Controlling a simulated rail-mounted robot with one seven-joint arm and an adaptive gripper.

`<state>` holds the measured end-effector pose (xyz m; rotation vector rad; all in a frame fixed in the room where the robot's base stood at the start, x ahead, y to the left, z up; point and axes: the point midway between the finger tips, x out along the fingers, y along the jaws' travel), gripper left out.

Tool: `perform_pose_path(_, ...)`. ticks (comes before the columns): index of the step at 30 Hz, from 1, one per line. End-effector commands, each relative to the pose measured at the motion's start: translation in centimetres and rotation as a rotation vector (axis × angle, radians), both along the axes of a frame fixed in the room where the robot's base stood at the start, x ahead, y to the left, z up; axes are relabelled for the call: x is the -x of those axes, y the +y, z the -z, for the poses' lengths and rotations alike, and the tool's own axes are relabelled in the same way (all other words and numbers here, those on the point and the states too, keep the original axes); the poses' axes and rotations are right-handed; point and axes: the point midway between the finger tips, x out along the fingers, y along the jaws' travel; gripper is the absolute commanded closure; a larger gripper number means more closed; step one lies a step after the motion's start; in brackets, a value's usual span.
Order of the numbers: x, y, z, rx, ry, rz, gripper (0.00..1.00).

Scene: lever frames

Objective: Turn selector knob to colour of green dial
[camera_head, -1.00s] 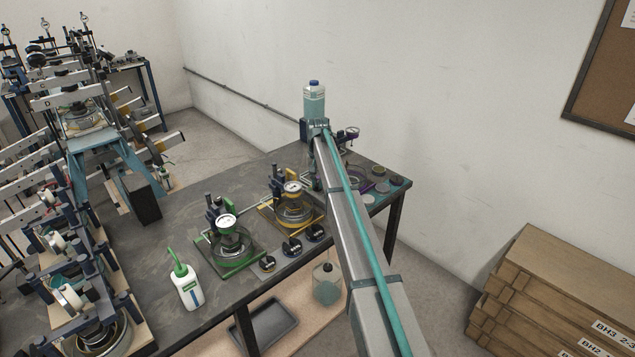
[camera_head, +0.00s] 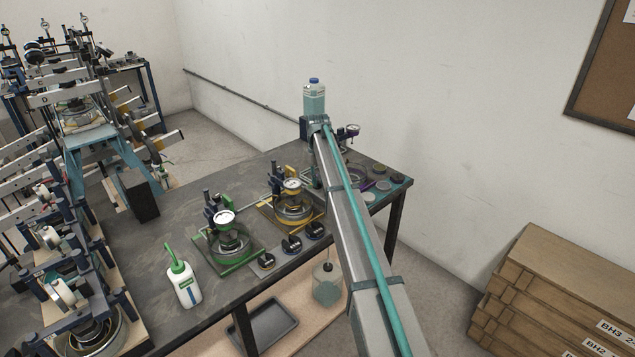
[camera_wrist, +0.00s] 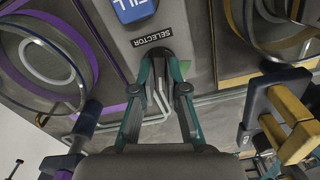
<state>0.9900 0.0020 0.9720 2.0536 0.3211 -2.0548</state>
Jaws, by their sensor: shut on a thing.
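In the wrist view, my gripper (camera_wrist: 161,68) has its teal fingers closed around the dark selector knob (camera_wrist: 158,53), just beside the black SELECTOR label (camera_wrist: 153,33) on a grey panel. The fingers hide much of the knob, so its pointer direction cannot be told. A small green mark (camera_wrist: 185,66) shows to the right of the fingers. In the head view, the green dial (camera_head: 224,217) has a white face and stands on a green-framed rig. My arm hides the gripper and knob there.
A yellow-framed rig (camera_head: 293,207) stands next to the green one; a purple-ringed rig (camera_wrist: 48,62) is left of the knob in the wrist view. A white bottle with a green spout (camera_head: 184,286) stands at the table's front left. A blue-capped bottle (camera_head: 314,97) is behind.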

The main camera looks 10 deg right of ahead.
Motion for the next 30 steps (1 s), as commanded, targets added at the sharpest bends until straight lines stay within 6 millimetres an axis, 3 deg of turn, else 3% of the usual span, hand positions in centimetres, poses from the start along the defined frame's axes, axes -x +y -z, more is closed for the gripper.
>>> perform_pose_path(30,-0.10,0.02,0.00,0.000,-0.002,-0.935,1.00)
